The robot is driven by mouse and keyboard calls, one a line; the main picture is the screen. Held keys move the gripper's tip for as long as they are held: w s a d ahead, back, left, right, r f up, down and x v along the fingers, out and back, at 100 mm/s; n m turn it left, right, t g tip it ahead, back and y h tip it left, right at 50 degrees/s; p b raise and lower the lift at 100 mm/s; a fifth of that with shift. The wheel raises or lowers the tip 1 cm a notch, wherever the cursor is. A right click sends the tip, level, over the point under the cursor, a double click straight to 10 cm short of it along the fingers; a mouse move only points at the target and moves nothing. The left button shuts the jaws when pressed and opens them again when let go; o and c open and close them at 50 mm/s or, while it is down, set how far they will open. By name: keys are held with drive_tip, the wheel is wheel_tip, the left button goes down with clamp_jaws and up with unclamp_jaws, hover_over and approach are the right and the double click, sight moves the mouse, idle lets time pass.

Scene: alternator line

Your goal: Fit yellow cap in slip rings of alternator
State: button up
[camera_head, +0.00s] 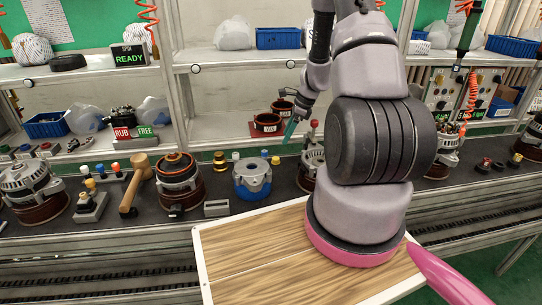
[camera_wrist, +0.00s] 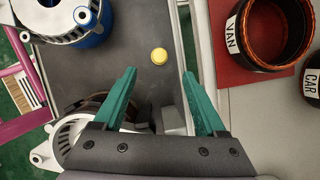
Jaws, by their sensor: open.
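The small yellow cap (camera_wrist: 158,56) lies on the dark bench surface, ahead of and between my open fingertips in the wrist view. A small yellow piece (camera_head: 275,160), which looks like the same cap, shows beside the blue-bodied part in the head view. My gripper (camera_wrist: 160,72) has two teal fingers, spread and empty; in the head view it hangs above the bench (camera_head: 290,128). A silver alternator (camera_head: 313,160) stands right of the cap, partly hidden by my arm. Its finned housing (camera_wrist: 72,132) shows at lower left in the wrist view, partly covered by my gripper. Its slip rings cannot be made out.
The blue-bodied part (camera_head: 252,178) stands left of the yellow piece. Copper rings marked VAN (camera_wrist: 235,58) and CAR (camera_wrist: 313,82) sit right of my gripper. A wooden mallet (camera_head: 136,183) and a copper-wound unit (camera_head: 178,182) are further left. A wood-topped board (camera_head: 250,262) lies in front.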

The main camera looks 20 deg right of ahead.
hover_over(275, 158)
drive_tip(key=d, duration=0.2)
drive_tip(key=f, duration=0.3)
drive_tip(key=s+f, duration=0.1)
drive_tip(key=f, duration=0.1)
drive_tip(key=shift+d, duration=0.1)
drive_tip(key=shift+x, duration=2.75)
drive_tip(key=shift+d, duration=0.2)
drive_tip(key=shift+c, duration=0.3)
clamp_jaws()
